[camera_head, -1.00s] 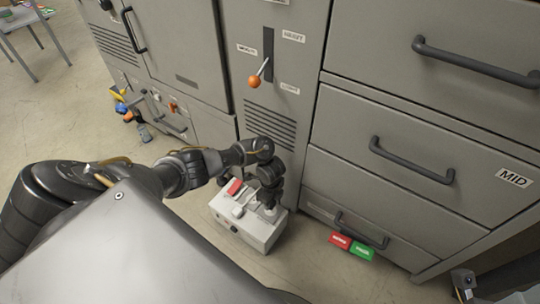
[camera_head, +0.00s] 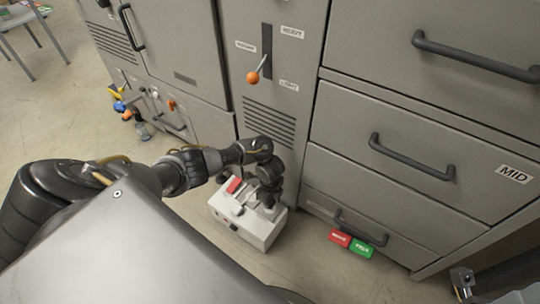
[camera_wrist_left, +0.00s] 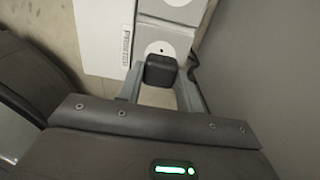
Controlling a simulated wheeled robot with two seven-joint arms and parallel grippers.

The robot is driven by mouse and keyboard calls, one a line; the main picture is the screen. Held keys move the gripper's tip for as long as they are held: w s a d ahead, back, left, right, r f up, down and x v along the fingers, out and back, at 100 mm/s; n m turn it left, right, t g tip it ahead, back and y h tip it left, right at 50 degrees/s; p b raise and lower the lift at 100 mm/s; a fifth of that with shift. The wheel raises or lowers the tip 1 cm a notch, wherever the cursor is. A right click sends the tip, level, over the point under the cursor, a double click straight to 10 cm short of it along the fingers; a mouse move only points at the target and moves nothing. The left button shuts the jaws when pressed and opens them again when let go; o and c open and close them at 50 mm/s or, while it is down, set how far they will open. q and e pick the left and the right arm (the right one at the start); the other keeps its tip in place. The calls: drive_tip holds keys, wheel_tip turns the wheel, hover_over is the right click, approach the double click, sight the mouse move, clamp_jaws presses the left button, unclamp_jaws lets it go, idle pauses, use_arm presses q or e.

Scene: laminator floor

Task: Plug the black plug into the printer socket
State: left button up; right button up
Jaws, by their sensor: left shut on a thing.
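A white power box (camera_head: 240,228) with a red switch stands on the floor against the grey cabinet. In the left wrist view, its side carries a PRINTER label (camera_wrist_left: 125,47) beside a round white socket (camera_wrist_left: 161,48) with a dark hole. My left gripper (camera_wrist_left: 160,76) is shut on the black plug (camera_wrist_left: 160,70), held just below the socket's hole in that view. I cannot tell whether the plug touches the socket. In the head view, my left gripper (camera_head: 268,203) is over the box's right end, and the plug is hidden there.
Grey cabinets with drawers (camera_head: 400,160) rise close behind and right of the box. A red block (camera_head: 339,238) and a green block (camera_head: 361,248) lie on the floor to the right. A lever with an orange knob (camera_head: 252,78) is above. Floor is open at left.

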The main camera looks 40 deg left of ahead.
use_arm(q)
drive_tip(key=shift+f, duration=0.15)
idle(0.3)
drive_tip(key=shift+f+b, duration=0.6)
drive_tip(key=shift+f, duration=0.15)
drive_tip(key=shift+f, duration=0.25)
idle(0.8)
drive_tip(key=shift+f, duration=0.35)
idle(0.7)
drive_tip(key=o, duration=1.5)
